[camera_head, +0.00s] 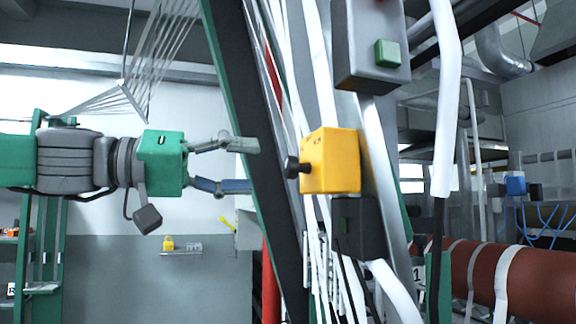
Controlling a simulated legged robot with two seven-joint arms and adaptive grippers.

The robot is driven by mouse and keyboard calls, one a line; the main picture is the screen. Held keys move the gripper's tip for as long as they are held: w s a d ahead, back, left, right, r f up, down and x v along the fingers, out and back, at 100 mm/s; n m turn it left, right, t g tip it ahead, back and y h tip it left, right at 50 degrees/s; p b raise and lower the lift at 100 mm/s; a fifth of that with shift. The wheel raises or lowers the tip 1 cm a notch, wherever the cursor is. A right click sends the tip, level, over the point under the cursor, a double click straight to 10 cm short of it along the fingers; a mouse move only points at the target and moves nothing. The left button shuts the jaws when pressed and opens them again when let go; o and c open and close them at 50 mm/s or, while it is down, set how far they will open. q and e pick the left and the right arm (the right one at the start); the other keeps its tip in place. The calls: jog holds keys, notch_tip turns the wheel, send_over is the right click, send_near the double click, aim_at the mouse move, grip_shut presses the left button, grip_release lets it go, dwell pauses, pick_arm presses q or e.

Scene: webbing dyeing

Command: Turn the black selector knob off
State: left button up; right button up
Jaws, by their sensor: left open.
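The black selector knob (293,168) sticks out from the left side of a yellow box (334,162) near the middle of the head view. The angle of its setting cannot be read from here. My left gripper (243,166) reaches in from the left at about the knob's height. Its two fingers are open and point right toward the knob, with a gap in the picture between fingertips and knob. Nothing is between the fingers. My right gripper is not in view.
A grey control box with a green button (388,53) hangs above the yellow box. A slanted dark green-edged beam (258,130) stands by the fingertips. White cables run around the yellow box. A large red-brown roller (535,284) lies at the lower right.

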aim_at(286, 170)
pick_arm(q)
jog(key=p+x, duration=0.1)
jog(key=x, duration=0.6)
jog(key=shift+d, duration=0.1)
jog(key=shift+f, duration=0.1)
grip_shut()
